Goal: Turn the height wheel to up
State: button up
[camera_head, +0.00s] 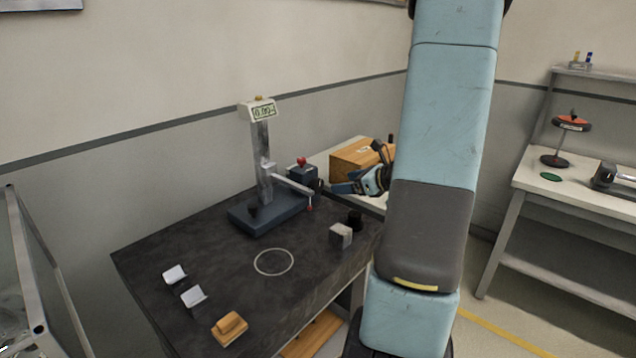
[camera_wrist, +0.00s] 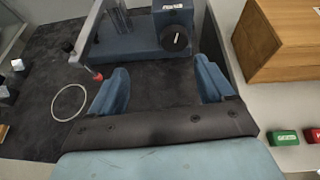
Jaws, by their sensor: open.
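The height gauge stands on the dark table, with a blue base (camera_head: 266,214), a grey column (camera_head: 263,160) and a small display on top (camera_head: 262,111). A blue box (camera_head: 302,174) with a red knob is beside the column. In the wrist view a round black wheel with a pale mark (camera_wrist: 174,38) is on the front of the labelled blue box (camera_wrist: 172,14). My gripper (camera_wrist: 162,86) is open and empty, its blue fingers spread either side below the wheel and apart from it. In the head view my gripper (camera_head: 352,187) is right of the blue box.
A wooden box (camera_wrist: 278,40) stands on the pale surface right of my gripper. A red-tipped probe (camera_wrist: 98,76) is near the left finger. On the dark table (camera_head: 200,250) are a metal block (camera_head: 341,235), a black cylinder (camera_head: 355,220), white pieces and a wooden block (camera_head: 230,328).

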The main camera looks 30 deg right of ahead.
aim_at(319, 185)
jog(key=shift+m+h, duration=0.3)
jog(key=shift+m, duration=0.3)
jog(key=x, duration=0.4)
jog(key=d+x, duration=0.1)
jog(key=x, duration=0.4)
jog(key=d+x, duration=0.1)
jog(key=x, duration=0.3)
jog(key=shift+w+a+f, duration=0.1)
jog(key=shift+w+f, duration=0.2)
jog(key=shift+w, duration=0.3)
jog(key=c, duration=1)
jog(key=shift+s+a+n+t+h, duration=0.15)
jog(key=shift+n+t+h, duration=0.4)
jog(key=shift+n, duration=0.35)
jog(key=shift+c, duration=0.2)
